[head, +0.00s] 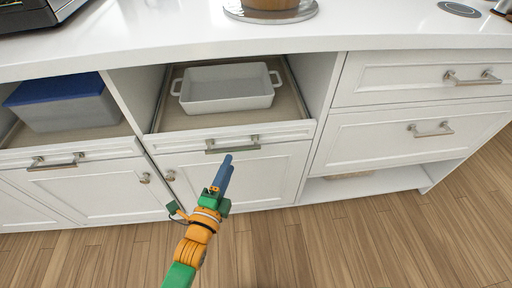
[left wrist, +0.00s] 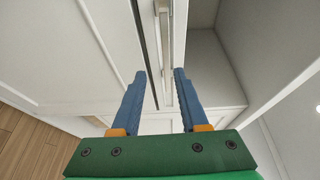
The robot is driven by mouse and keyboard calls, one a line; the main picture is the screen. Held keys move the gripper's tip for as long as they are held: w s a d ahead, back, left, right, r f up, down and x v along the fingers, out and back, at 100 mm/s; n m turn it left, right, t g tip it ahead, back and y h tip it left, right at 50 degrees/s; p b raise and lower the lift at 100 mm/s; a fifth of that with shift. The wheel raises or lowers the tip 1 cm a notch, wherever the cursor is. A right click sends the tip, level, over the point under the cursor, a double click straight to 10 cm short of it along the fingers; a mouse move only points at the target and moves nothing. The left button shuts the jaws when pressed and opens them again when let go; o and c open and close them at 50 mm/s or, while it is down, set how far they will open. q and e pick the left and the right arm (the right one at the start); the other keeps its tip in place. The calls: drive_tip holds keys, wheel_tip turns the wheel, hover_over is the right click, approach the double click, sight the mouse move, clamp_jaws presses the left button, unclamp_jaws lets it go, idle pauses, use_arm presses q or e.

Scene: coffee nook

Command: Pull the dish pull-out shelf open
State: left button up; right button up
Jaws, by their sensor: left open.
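The dish pull-out shelf (head: 180,122) sits in the middle open bay, with a white two-handled baking dish (head: 228,98) on it. Its white front bears a horizontal bar handle (head: 232,145). My left gripper (head: 227,160) is just below and in front of this handle in the head view. In the left wrist view, the blue fingers of my left gripper (left wrist: 159,74) are apart, with nothing held. A pale handle bar (left wrist: 164,45) shows ahead, between the fingertips' directions; it appears still beyond the tips. My right gripper is not in view.
A left pull-out (head: 65,157) holds a blue-lidded grey bin (head: 65,105). Right are two drawers with bar handles (head: 472,78). Below are doors with small knobs (head: 145,178). The white countertop (head: 180,40) overhangs above. The wooden floor (head: 350,245) in front is clear.

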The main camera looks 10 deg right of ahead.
sight(232, 151)
use_arm(q)
drive_tip(key=x, duration=0.2)
drive_tip(key=b+x, duration=0.1)
drive_tip(key=x, duration=0.1)
drive_tip(key=r+x, duration=0.1)
drive_tip(key=x, duration=0.1)
drive_tip(key=shift+a+b, duration=0.2)
drive_tip(key=shift+b, duration=0.1)
drive_tip(key=shift+w+d, duration=0.1)
clamp_jaws()
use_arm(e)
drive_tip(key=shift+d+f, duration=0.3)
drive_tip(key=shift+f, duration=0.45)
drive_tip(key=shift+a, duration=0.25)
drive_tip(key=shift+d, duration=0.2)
